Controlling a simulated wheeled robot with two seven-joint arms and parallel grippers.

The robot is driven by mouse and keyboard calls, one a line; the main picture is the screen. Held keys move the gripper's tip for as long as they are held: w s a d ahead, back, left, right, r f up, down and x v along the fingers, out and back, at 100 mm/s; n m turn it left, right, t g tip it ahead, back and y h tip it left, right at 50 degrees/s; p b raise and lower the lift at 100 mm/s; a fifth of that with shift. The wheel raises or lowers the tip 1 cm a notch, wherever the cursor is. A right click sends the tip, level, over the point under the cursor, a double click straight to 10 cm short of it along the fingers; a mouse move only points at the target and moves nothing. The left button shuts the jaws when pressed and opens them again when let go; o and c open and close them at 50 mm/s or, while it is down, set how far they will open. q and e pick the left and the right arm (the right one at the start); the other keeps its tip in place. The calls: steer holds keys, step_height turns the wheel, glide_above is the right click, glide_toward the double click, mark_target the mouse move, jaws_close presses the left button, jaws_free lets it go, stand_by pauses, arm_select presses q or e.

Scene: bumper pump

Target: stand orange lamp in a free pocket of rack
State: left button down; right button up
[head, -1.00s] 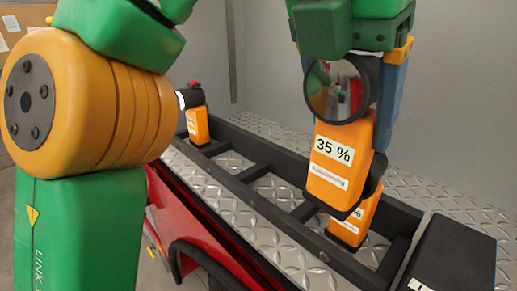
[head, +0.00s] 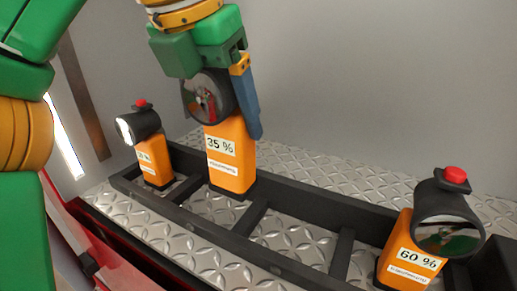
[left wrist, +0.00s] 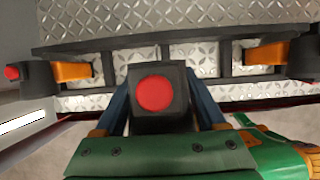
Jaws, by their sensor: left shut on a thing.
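The orange lamp (head: 230,155), labelled 35 %, is upright with its round lens facing the head camera. My left gripper (head: 222,108) is shut on it, blue fingers at its sides. The wrist view shows the lamp's red top button (left wrist: 154,93) between the fingers. The dark rack (head: 310,205) lies below. The lamp's base overlaps the rack's back rail, near the second pocket from the left; I cannot tell whether it is inside the pocket or above it. Bare pockets show right of the lamp. My right gripper is out of view.
Another orange lamp (head: 152,162) stands in the rack's left end pocket. A lamp labelled 60 % (head: 410,255) stands toward the right end. The rack sits on a diamond-plate floor (head: 355,185) with a grey wall (head: 370,80) behind. A red edge shows at lower left.

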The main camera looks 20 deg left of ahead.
arm_select(q)
steer(key=w+a+f, duration=0.3)
steer(key=a+f, duration=0.3)
steer(key=f, duration=0.4)
steer(key=shift+w+a, duration=0.15)
steer(key=shift+a, duration=0.15)
jaws_free()
steer(key=shift+a+f, duration=0.1)
steer(key=shift+a, duration=0.05)
steer(key=v, duration=1.2)
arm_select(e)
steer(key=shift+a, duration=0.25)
